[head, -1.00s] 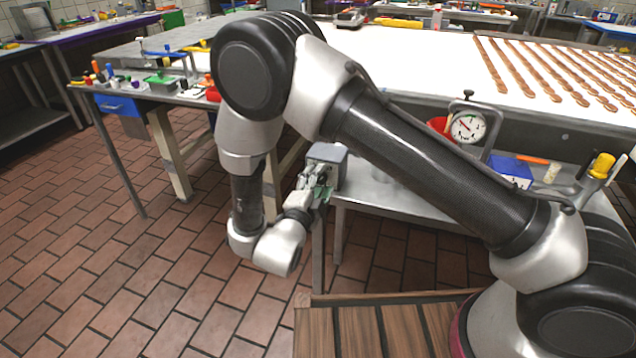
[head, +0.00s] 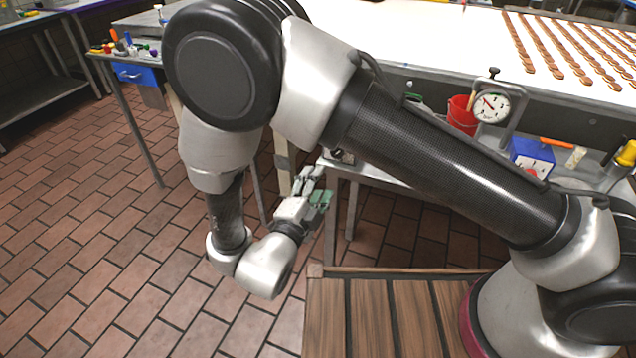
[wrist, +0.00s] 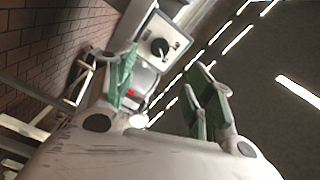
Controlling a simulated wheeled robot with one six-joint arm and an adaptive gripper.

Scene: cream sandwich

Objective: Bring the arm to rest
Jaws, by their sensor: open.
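My arm is bent at a high elbow, and its forearm hangs down over the tiled floor. My gripper (head: 318,185) is at the near left corner of the small metal table (head: 372,176), over the gap beside it. In the wrist view my gripper (wrist: 165,82) shows its green-padded fingers spread apart with nothing held between them. A grey-white box with a black dial (wrist: 158,42) is beyond the fingertips in that view. In the head view my arm hides most of what stands on that table's left part.
A dial scale (head: 491,107), a red bucket (head: 462,114) and a blue box (head: 532,158) stand on the small table at right. A long white conveyor (head: 430,45) carries rows of brown biscuits (head: 545,50). Open brick-tiled floor (head: 80,240) lies at left.

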